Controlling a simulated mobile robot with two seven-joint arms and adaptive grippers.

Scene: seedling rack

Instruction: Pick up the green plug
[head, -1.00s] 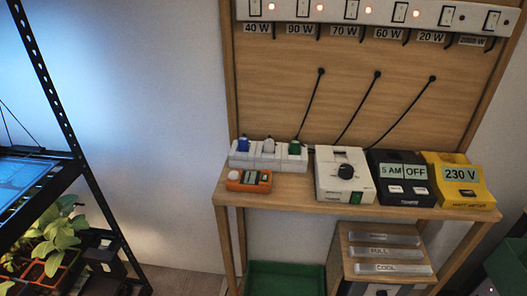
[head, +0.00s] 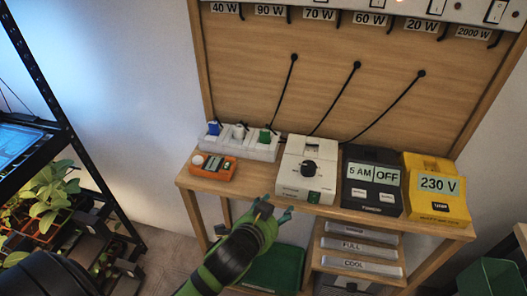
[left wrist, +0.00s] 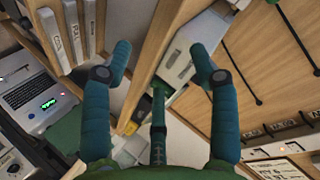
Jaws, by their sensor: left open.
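The green plug (head: 265,136) sits upright at the right end of a white power strip (head: 236,149) on the wooden shelf. A blue plug (head: 214,128) and a white plug (head: 239,131) stand to its left in the same strip. My left gripper (head: 272,211) is open in front of the shelf's front edge, below and apart from the green plug. In the left wrist view its two teal fingers (left wrist: 163,66) are spread apart with nothing held between them. I cannot make out the green plug in that view. My right gripper is not in view.
An orange meter (head: 213,167) lies in front of the strip. A white dial box (head: 307,170), a black timer (head: 372,182) and a yellow 230 V box (head: 437,188) stand to the right. Cables hang from the wooden back panel (head: 320,85). A black rack (head: 75,150) stands at left.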

